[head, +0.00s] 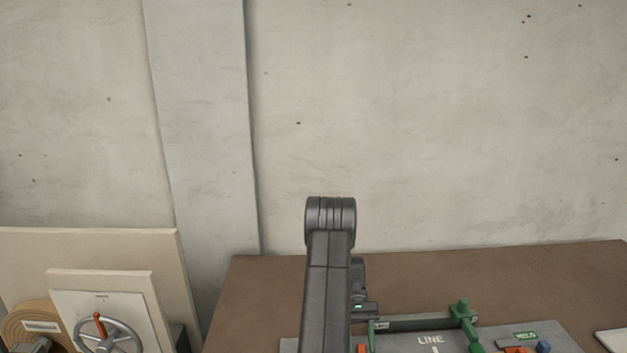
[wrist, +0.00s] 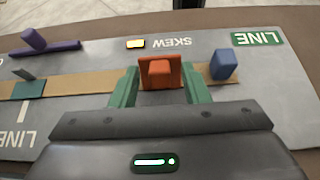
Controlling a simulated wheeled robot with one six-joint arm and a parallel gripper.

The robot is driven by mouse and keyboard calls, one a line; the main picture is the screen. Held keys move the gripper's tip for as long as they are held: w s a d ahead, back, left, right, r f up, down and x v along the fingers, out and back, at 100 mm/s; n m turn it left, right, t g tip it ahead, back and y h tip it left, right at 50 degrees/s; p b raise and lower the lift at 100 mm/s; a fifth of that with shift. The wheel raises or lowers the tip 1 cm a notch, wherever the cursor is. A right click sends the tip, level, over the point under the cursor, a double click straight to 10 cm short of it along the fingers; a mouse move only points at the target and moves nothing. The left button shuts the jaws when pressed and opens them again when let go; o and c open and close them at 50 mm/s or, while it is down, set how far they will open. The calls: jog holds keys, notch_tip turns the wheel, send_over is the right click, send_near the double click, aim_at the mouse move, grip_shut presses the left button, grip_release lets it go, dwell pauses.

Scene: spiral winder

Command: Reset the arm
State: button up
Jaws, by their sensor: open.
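In the wrist view my gripper (wrist: 160,70) is open, its two green fingers spread apart. An orange upright block (wrist: 161,74) shows between and just beyond the fingertips, and whether they touch it I cannot tell. The block stands at a tan strip (wrist: 83,84) on a grey panel (wrist: 75,125). My dark arm rises in the middle of the head view; it hides part of the bench, and I cannot clearly make out the gripper there.
A blue block (wrist: 223,64) stands right of the orange one; a purple piece (wrist: 42,43) lies far left. A brown bench (head: 265,290) meets a bare concrete wall (head: 430,120). A handwheel (head: 108,335) and tan boards (head: 90,245) stand at lower left.

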jog(key=shift+r, duration=0.1)
notch_tip(320, 180, up, 10)
notch_tip(320, 180, down, 9)
jog(key=shift+f, duration=0.45)
jog(key=shift+s+r+t+p, duration=0.15)
jog(key=shift+s+t+p, duration=0.35)
jog(key=shift+t, duration=0.4)
jog(key=shift+s+t, duration=0.45)
jog(key=shift+t, duration=0.55)
jog(key=shift+s+t, duration=0.4)
jog(key=shift+t, duration=0.6)
jog(key=shift+s+f+t+b, duration=0.25)
jog(key=shift+t+b, duration=0.2)
jog(key=shift+t, duration=0.3)
jog(key=shift+s+f+t+b, duration=0.15)
jog(key=shift+s+t+b, duration=0.25)
jog(key=shift+t, duration=0.35)
jog(key=t+b, duration=0.1)
jog(key=s+f+t+b, duration=0.1)
jog(key=t+b, duration=0.1)
jog(key=shift+s+d+t, duration=0.1)
jog(key=shift+s+t, duration=0.05)
jog(key=shift+t, duration=0.15)
notch_tip(320, 180, up, 11)
